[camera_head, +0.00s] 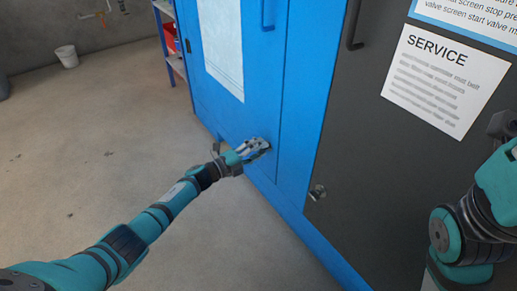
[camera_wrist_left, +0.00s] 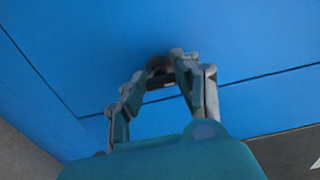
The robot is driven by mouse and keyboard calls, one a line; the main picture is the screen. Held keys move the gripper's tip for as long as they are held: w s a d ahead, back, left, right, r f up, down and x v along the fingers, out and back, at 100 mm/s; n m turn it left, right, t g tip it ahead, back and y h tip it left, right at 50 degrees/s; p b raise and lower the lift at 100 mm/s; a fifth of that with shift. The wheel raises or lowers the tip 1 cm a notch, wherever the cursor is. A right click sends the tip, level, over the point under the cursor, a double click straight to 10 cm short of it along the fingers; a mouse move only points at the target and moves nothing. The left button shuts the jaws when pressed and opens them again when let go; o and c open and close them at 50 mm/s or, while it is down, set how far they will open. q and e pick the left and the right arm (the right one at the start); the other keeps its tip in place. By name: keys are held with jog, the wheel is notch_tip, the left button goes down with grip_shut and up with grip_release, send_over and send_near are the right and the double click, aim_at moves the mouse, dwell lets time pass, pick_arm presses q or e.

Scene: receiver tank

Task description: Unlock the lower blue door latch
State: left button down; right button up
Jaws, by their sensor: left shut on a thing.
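The blue door (camera_head: 235,70) stands closed in the cabinet front. My left gripper (camera_head: 262,148) is at the lower right part of this door, its fingers against the blue face. In the left wrist view the two fingers (camera_wrist_left: 180,72) are closed around a small dark latch (camera_wrist_left: 158,64) on the blue panel. The fingers hide most of the latch, so its turn angle cannot be read. Part of my right arm (camera_head: 470,225) shows at the right edge; its fingers are not seen.
A blue shelf (camera_head: 176,65) with red bins and a white bucket (camera_head: 67,56) are at the back left. The concrete floor is clear.

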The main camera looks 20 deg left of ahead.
pick_arm(q)
jog(key=shift+a, duration=0.1)
jog(key=c, duration=0.9)
grip_release()
jog(key=shift+c, duration=0.2)
jog(key=v, duration=1.2)
